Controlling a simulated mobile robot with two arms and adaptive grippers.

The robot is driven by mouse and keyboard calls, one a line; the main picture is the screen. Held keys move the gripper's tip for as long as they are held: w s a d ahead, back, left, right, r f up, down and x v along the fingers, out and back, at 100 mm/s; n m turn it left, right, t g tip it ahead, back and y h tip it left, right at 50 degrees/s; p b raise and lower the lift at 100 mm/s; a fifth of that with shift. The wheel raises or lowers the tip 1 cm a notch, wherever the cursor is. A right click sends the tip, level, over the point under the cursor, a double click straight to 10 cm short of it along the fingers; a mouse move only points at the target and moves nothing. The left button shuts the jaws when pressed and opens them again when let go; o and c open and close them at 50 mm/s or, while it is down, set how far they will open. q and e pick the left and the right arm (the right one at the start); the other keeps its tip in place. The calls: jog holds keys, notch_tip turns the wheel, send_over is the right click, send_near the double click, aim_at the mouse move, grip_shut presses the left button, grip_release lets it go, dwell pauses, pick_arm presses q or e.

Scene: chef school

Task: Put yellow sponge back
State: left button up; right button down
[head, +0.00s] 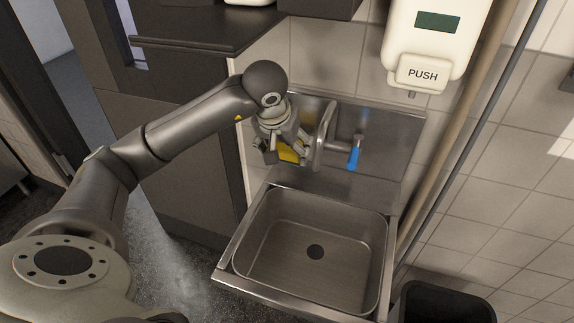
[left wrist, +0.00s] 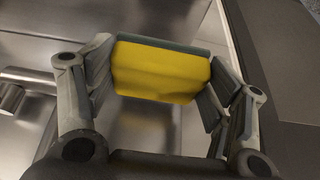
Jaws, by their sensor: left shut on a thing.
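The yellow sponge (head: 288,154) is held in my left gripper (head: 283,148) beside the faucet, above the back left part of the sink. In the left wrist view the sponge (left wrist: 160,72) is a yellow block with a dark grey-green layer along its upper edge. The fingers of my left gripper (left wrist: 163,80) press on its two short ends. In the head view the fingers hide part of the sponge. I cannot tell whether it touches the sink's back ledge. My right gripper is not in view.
The steel sink (head: 258,244) has an empty basin with a dark drain. The faucet (head: 324,135) with a blue lever (head: 354,156) stands close right of the gripper. A soap dispenser (head: 424,60) hangs above. A black bin (head: 444,303) stands lower right. A dark counter (head: 208,32) is upper left.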

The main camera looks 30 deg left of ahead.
aim_at(284, 162)
pick_arm(q)
jog(key=shift+f, duration=0.9)
jog(key=shift+w+f, duration=0.1)
jog(key=shift+f, duration=2.05)
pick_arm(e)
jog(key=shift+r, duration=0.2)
pick_arm(q)
jog(key=shift+f, duration=0.1)
jog(key=o, duration=0.9)
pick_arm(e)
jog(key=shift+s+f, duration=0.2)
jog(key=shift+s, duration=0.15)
